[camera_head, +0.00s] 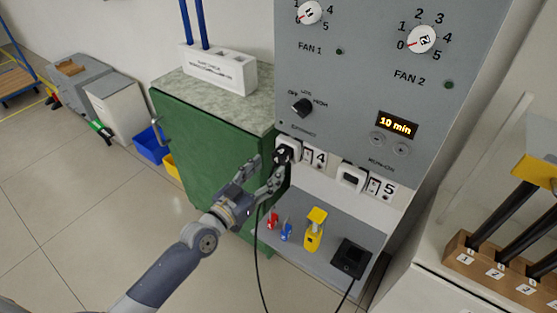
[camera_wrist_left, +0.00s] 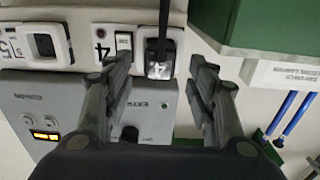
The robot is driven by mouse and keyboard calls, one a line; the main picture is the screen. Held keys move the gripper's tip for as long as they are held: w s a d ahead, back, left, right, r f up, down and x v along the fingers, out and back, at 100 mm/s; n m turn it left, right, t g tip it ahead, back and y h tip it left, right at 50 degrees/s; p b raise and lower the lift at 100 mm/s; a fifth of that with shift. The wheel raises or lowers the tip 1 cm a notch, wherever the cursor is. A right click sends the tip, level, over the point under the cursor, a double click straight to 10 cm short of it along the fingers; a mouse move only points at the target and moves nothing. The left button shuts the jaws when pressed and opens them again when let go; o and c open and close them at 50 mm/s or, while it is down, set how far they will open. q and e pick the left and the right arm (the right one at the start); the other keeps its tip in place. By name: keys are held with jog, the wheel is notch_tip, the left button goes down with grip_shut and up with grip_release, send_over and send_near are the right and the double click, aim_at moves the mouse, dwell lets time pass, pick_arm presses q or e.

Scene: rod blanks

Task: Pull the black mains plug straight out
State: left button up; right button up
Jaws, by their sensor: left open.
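The black mains plug (camera_head: 281,156) sits in the white socket (camera_head: 294,143) beside the label 4, low on the grey panel. A black cable (camera_head: 259,250) hangs down from that area. In the left wrist view the plug (camera_wrist_left: 158,70) appears between my finger lines, partly dark and small, with the cable (camera_wrist_left: 163,18) running up the picture from it. My left gripper (camera_head: 270,163) is open, its fingertips close to the plug, one on each side. It also shows open in the left wrist view (camera_wrist_left: 162,64). I cannot tell whether a finger touches the plug. My right gripper is not in view.
A second socket (camera_head: 352,178) by label 5 is to the right. Below, a grey shelf (camera_head: 285,255) carries red, blue and yellow items and a black box (camera_head: 350,258). A green cabinet (camera_head: 205,140) stands close on the left. Knobs and a lit display (camera_head: 397,124) are above.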

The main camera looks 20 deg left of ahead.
aim_at(276, 161)
pick_arm(q)
jog(key=x, duration=0.4)
jog(key=shift+b+x, duration=0.4)
jog(key=shift+x, duration=0.85)
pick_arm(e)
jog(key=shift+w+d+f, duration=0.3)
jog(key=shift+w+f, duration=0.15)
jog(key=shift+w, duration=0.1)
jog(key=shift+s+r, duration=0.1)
pick_arm(q)
jog(key=c, duration=1.1)
jog(key=shift+c, duration=0.2)
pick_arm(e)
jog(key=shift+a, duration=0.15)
pick_arm(q)
jog(key=shift+s+a+f, duration=0.1)
jog(key=shift+s+f, duration=0.05)
jog(key=shift+s, duration=0.05)
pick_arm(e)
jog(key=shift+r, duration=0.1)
pick_arm(q)
jog(key=shift+s+a+p, duration=0.25)
jog(key=shift+s+p, duration=0.15)
jog(key=shift+s, duration=0.25)
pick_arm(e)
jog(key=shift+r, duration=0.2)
